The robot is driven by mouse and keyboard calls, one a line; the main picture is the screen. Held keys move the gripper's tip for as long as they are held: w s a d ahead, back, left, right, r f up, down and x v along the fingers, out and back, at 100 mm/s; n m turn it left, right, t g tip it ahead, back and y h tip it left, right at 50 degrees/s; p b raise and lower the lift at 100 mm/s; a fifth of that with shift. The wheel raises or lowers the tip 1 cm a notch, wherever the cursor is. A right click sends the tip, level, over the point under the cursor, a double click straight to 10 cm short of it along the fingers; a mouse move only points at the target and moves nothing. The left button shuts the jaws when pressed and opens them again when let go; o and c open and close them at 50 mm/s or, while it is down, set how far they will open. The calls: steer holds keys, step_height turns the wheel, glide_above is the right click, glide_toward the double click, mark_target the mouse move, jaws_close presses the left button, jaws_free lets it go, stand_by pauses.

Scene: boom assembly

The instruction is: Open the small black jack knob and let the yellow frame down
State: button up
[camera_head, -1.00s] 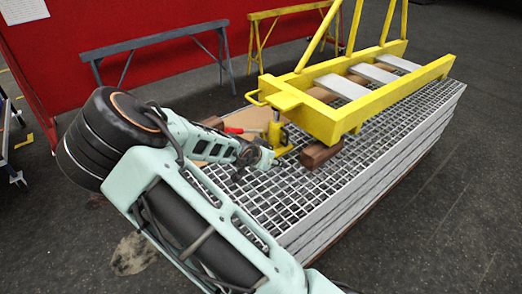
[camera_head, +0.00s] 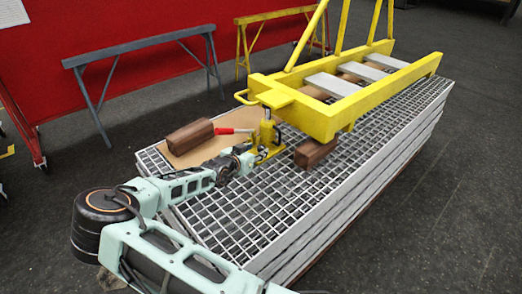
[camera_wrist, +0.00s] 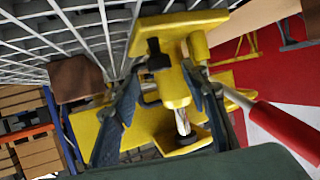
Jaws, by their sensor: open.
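The yellow jack (camera_head: 266,136) stands upright on the grating under the near end of the yellow frame (camera_head: 330,112), which is raised above the grating. In the wrist view, the jack body (camera_wrist: 173,88) and its silver piston (camera_wrist: 183,122) appear upside down. The small black knob (camera_wrist: 158,55) is low on the jack, near its base. My gripper (camera_wrist: 162,74) is open, with one finger on each side of the jack's lower part and knob. I cannot tell whether a fingertip touches the knob. In the head view, my gripper (camera_head: 250,156) is beside the jack.
A red-handled lever (camera_head: 236,131) sticks out from the jack to the left. Brown wooden blocks lie at left (camera_head: 190,137) and under the frame (camera_head: 316,152). The grating stack (camera_head: 250,205) is clear in front. Grey (camera_head: 145,42) and yellow trestles (camera_head: 270,16) stand behind.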

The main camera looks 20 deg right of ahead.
mark_target(260, 147)
steer(key=x, duration=0.5)
steer(key=shift+b, duration=0.35)
